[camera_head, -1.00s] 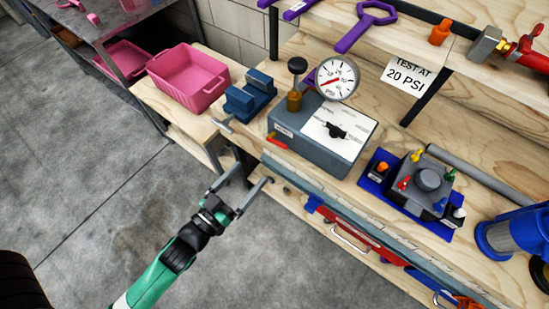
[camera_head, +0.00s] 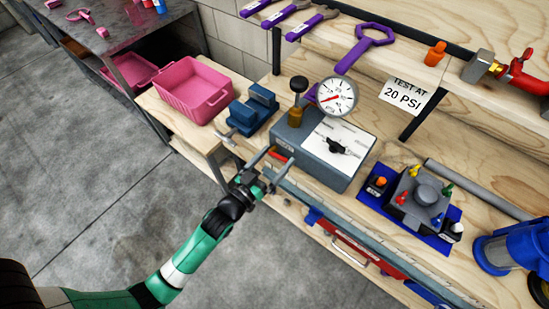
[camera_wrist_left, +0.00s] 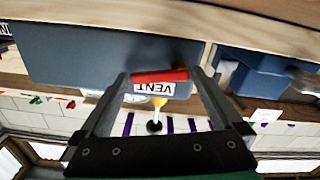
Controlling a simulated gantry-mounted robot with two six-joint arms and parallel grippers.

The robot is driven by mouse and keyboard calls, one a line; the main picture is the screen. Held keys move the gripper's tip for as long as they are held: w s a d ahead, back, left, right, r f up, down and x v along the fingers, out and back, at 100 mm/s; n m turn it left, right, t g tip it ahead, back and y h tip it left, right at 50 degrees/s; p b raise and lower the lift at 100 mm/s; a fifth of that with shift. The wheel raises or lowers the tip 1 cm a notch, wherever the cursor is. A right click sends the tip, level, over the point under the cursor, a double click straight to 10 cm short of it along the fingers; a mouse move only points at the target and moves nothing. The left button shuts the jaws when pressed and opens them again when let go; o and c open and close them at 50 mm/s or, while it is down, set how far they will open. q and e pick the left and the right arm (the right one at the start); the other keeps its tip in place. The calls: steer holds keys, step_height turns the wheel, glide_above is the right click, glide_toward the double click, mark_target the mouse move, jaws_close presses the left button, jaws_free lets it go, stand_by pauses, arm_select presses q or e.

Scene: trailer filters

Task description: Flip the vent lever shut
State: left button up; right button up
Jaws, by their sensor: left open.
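The vent lever is a small red-orange bar (camera_head: 281,154) at the left front of the grey test box (camera_head: 318,160). In the left wrist view the red lever (camera_wrist_left: 160,75) lies crosswise beside a white VENT label (camera_wrist_left: 154,88), which appears upside down. My left gripper (camera_head: 279,157) is open, with its fingertips at the front of the box around the lever. In the wrist view the lever lies between the two fingertips; I cannot tell whether either touches it. My right gripper is not in view.
A blue vise (camera_head: 252,110) and pink bin (camera_head: 192,88) stand to the left. A blue tray (camera_head: 373,205) with a grey fitting is to the right.

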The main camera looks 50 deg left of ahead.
arm_select(q)
steer(key=shift+c, duration=0.3)
steer(key=c, duration=1)
steer(key=shift+d+f+m, duration=0.1)
steer(key=shift+f+m, duration=0.05)
steer(key=shift+m, duration=0.55)
steer(key=shift+f+m, duration=0.15)
steer(key=shift+m, duration=0.55)
steer(key=o, duration=1.1)
steer(key=shift+c, duration=0.2)
steer(key=shift+s, duration=0.15)
steer(key=s+d+b, duration=0.2)
steer(key=s, duration=0.9)
steer(key=shift+b, duration=0.3)
